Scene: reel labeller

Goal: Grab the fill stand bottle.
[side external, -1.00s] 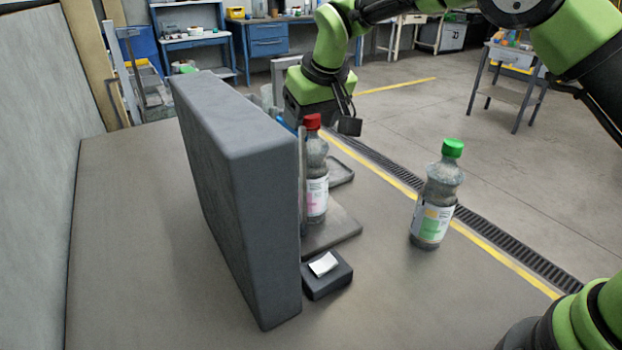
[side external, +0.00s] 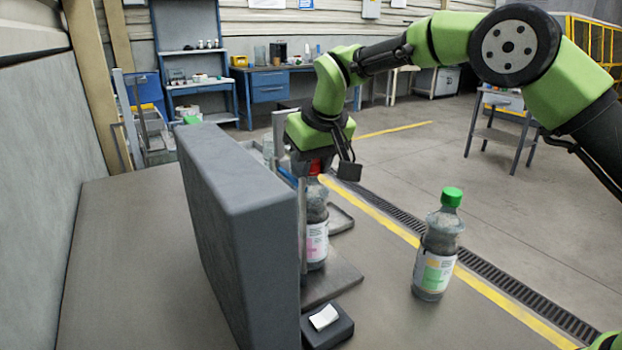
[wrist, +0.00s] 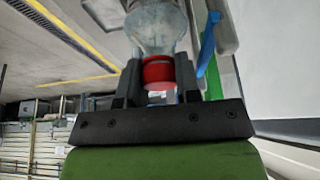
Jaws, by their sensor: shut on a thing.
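The fill stand bottle is a clear bottle with a red cap and a pink-and-white label (side external: 316,242). It stands upright on the grey base plate (side external: 338,284) beside the tall dark slab (side external: 240,215). My gripper (side external: 317,170) is above it, pointing down, shut on the bottle's neck and cap area. In the wrist view the red cap (wrist: 158,72) sits between the two fingers, with the bottle body (wrist: 157,25) beyond. A second bottle, with a green cap (side external: 436,250), stands apart to the right.
A small dark block with a white label (side external: 325,319) lies in front of the plate. A shallow tray (side external: 340,220) is behind it. The tall slab closes off the left side. The table is clear between the plate and the green-capped bottle.

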